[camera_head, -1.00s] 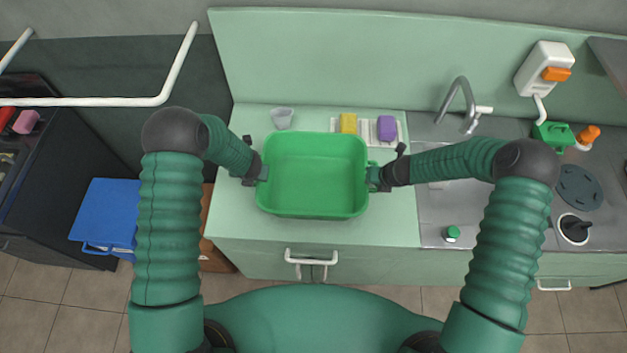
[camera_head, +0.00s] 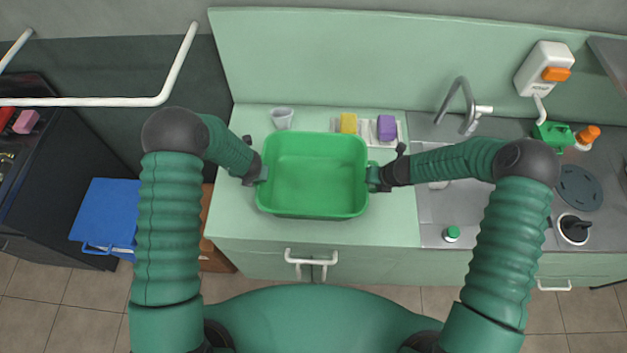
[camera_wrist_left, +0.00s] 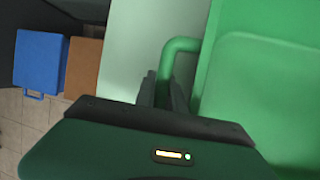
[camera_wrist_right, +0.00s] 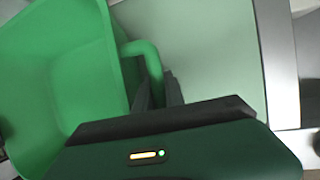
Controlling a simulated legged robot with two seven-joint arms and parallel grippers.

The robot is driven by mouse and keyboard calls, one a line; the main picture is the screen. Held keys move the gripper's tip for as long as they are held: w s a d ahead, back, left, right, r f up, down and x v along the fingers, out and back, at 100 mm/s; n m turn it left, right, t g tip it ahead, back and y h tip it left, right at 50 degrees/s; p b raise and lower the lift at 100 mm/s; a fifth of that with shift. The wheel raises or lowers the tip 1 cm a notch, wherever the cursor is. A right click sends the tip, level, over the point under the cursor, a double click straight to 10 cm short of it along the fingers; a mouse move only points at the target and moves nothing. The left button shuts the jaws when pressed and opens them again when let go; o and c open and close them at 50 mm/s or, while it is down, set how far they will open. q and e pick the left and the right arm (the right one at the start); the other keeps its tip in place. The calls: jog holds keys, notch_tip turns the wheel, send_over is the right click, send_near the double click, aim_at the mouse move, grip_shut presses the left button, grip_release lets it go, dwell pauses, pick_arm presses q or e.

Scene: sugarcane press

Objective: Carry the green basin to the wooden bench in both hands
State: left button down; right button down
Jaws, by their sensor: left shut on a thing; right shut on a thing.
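The green basin (camera_head: 313,180) is in the middle of the head view, upright and empty, over the pale green counter. I cannot tell whether it rests on the counter or hangs just above it. My left gripper (camera_head: 262,173) is shut on the basin's left handle, which shows as a green loop in the left wrist view (camera_wrist_left: 180,46). My right gripper (camera_head: 373,177) is shut on the right handle, which shows in the right wrist view (camera_wrist_right: 141,50). A brown wooden piece (camera_head: 215,258), perhaps the bench, is partly hidden at the counter's left end.
A blue box (camera_head: 105,212) stands left of the counter. A clear cup (camera_head: 282,118), a yellow block (camera_head: 348,123) and a purple block (camera_head: 387,127) stand behind the basin. The sink's faucet (camera_head: 462,105) is to the right. A white rail (camera_head: 120,101) crosses the upper left.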

dwell(0.3)
